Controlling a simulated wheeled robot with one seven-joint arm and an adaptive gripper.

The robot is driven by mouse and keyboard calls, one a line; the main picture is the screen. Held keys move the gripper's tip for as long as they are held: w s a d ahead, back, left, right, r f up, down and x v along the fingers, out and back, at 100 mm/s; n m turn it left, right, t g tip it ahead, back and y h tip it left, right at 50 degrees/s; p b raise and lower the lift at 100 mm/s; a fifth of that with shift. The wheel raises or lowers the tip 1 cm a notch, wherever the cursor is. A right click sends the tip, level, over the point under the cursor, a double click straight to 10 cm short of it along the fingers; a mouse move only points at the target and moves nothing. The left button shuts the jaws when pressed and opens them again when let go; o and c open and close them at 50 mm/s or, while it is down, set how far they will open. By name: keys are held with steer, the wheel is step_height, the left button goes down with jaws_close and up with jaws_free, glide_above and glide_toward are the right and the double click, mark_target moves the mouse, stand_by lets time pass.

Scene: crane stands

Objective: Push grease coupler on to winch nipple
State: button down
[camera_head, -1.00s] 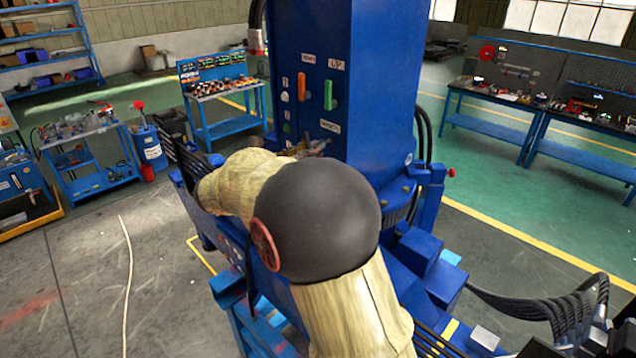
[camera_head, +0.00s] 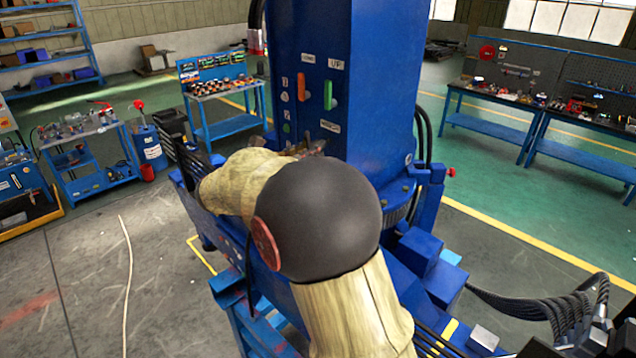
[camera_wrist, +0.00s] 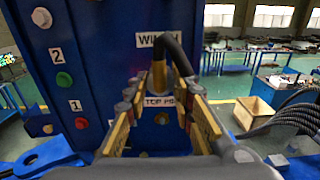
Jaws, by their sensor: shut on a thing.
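My gripper (camera_wrist: 160,86) is in front of a blue panel in the wrist view, its fingers reaching towards the labels. It is shut on the grease coupler (camera_wrist: 159,74), a small brass-coloured end with a thick black hose (camera_wrist: 177,54) looping up from it. The coupler is in front of the panel between the WINCH label (camera_wrist: 148,41) and the TOP PIN label (camera_wrist: 158,102). The winch nipple is hidden behind the coupler and hose, and I cannot tell whether they touch. In the head view, my arm hides most of my gripper (camera_head: 305,149) beside the blue column (camera_head: 375,90).
A red button (camera_wrist: 81,123) and a green button (camera_wrist: 64,79) are on the panel to the left. An orange lever (camera_head: 302,88) and a green lever (camera_head: 328,95) are on the column. Black hoses (camera_head: 545,305) lie at lower right. Workbenches (camera_head: 490,115) stand farther back.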

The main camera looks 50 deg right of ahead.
steer(key=shift+s+d, duration=0.1)
steer(key=shift+d, duration=0.75)
steer(key=c, duration=1.5)
jaws_free()
steer(key=shift+c, duration=0.2)
steer(key=shift+o, duration=0.6)
steer(key=shift+w+a, duration=0.15)
steer(key=shift+a, duration=1.1)
steer(key=shift+w+a, duration=0.15)
steer(key=shift+a, duration=1.1)
steer(key=w+a, duration=0.1)
steer(key=a, duration=1.1)
steer(key=shift+w, duration=0.2)
